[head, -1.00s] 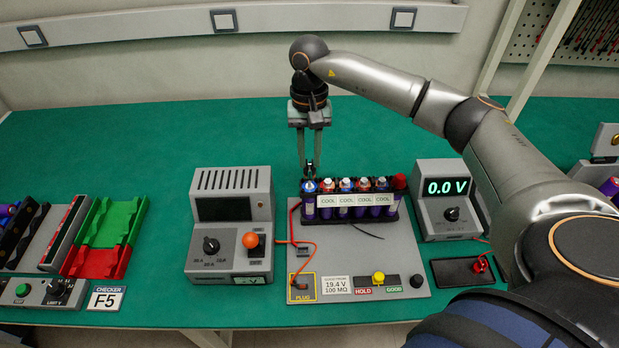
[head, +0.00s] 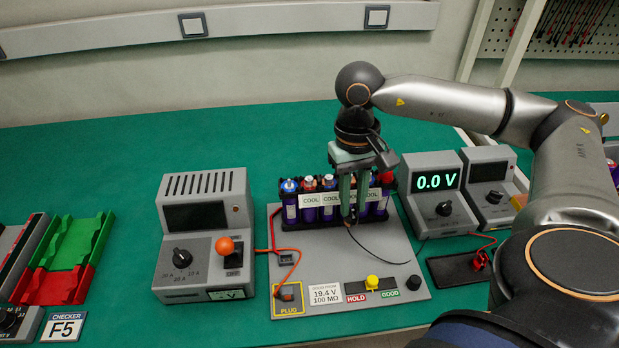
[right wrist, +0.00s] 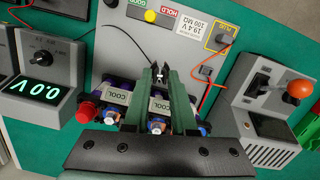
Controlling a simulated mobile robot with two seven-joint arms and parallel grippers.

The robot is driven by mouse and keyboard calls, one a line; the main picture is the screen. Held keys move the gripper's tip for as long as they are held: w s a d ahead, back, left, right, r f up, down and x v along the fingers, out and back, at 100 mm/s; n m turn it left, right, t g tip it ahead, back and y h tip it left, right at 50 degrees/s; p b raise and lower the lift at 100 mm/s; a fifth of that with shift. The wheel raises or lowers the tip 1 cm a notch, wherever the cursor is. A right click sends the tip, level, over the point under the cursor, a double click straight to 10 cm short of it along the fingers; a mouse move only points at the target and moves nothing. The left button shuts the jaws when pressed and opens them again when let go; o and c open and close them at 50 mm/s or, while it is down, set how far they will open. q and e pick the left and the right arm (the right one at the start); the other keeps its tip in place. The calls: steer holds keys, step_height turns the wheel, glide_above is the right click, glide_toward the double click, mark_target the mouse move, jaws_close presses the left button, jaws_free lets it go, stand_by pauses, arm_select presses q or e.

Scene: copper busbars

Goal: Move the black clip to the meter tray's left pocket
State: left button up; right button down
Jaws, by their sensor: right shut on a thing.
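The black clip (right wrist: 161,73) is between the fingertips of my right gripper (right wrist: 161,76) in the right wrist view. In the head view, the right gripper (head: 351,216) points down in front of the cell pack, and the clip at its tips is small and hard to make out. A thin black lead runs from there towards the meter (head: 437,190), which reads 0.0 V. The meter tray (head: 445,268) is a flat black tray in front of the meter, to the right of the gripper. A red clip (head: 480,260) sits at its right side; its left side looks empty. My left gripper is out of view.
The cell pack (head: 310,225) with purple cells and COOL labels stands on the grey board (head: 290,240), close behind the gripper. A grey unit with an orange-knobbed lever (head: 225,245) stands left. Another grey meter (head: 487,200) is behind right. Green bench is clear behind.

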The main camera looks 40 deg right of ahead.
steer(key=s+d+f+m+b, duration=0.2)
steer(key=s+d+f+b, duration=0.1)
steer(key=s+d+b, duration=0.2)
steer(key=s+d+f+m+b, duration=0.3)
steer(key=s+d+f+b, duration=0.1)
steer(key=s+d+b, duration=0.1)
steer(key=s+d+f+m+b, duration=0.3)
steer(key=s+d+b, duration=0.2)
steer(key=s+b, duration=0.1)
steer(key=shift+s+d+f+t+y+b, duration=0.2)
steer(key=shift+s+t+y+b, duration=0.2)
steer(key=shift+s, duration=0.05)
step_height(320, 180, down, 2)
steer(key=shift+f+b, duration=0.1)
steer(key=shift+b, duration=0.6)
steer(key=shift+r, duration=0.2)
arm_select(q)
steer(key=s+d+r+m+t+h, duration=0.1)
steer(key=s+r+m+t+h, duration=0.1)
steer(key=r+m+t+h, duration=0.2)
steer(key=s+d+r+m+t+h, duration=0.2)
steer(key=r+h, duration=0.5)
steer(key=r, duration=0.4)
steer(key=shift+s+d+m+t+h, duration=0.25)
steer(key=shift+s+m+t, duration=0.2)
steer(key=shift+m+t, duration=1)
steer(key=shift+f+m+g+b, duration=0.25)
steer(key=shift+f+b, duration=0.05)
steer(key=shift+b, duration=0.1)
